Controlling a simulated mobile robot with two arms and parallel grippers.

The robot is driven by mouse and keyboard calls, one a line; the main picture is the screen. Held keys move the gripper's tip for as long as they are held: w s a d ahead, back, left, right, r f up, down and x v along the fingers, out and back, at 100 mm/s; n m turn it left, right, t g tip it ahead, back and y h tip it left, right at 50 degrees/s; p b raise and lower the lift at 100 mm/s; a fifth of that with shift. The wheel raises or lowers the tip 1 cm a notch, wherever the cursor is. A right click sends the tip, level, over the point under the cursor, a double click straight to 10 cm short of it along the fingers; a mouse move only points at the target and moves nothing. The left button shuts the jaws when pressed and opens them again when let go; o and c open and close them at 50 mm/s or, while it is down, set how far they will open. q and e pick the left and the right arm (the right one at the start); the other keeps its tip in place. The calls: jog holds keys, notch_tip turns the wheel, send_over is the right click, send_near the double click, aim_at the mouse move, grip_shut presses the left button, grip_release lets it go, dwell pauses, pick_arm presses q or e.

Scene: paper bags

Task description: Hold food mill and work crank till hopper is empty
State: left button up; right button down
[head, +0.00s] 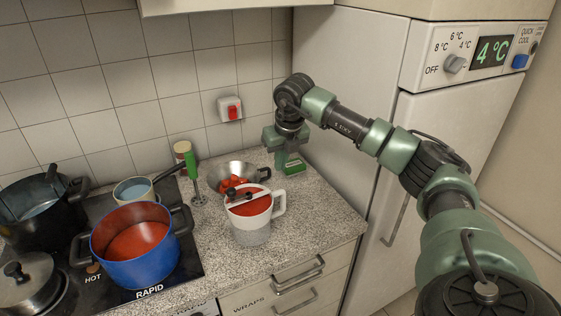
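A white, jug-shaped vessel (250,232) with a side handle stands on the counter, its top full of red food. A light bar with dark knobs (232,194) lies across its mouth; this looks like the food mill and crank, but I cannot be sure. Behind it, a steel bowl (213,177) with a black handle holds red pieces. My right gripper (283,160) points down behind and right of the jug-shaped vessel, apart from it. Its fingers are too small to tell open from shut. My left gripper is out of view.
A small green and white item (293,165) is beside my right gripper. A green hand blender (190,170) stands near the wall. The hob at left holds a blue pot (150,268) of red sauce and a black pot (45,225). The fridge (345,80) bounds the counter at right.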

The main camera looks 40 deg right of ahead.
jog(key=b, duration=0.3)
send_over(281, 193)
jog(key=shift+a+f, duration=0.1)
jog(key=shift+f, duration=2.25)
jog(key=w+r+p, duration=0.3)
jog(key=r+p, duration=0.4)
jog(key=r, duration=0.4)
notch_tip(281, 193, down, 6)
jog(key=b, duration=0.5)
jog(key=shift+w+d, duration=0.25)
jog(key=shift+d, duration=0.05)
jog(key=shift+f+b, duration=1.25)
jog(key=shift+f, duration=0.9)
dwell(1.0)
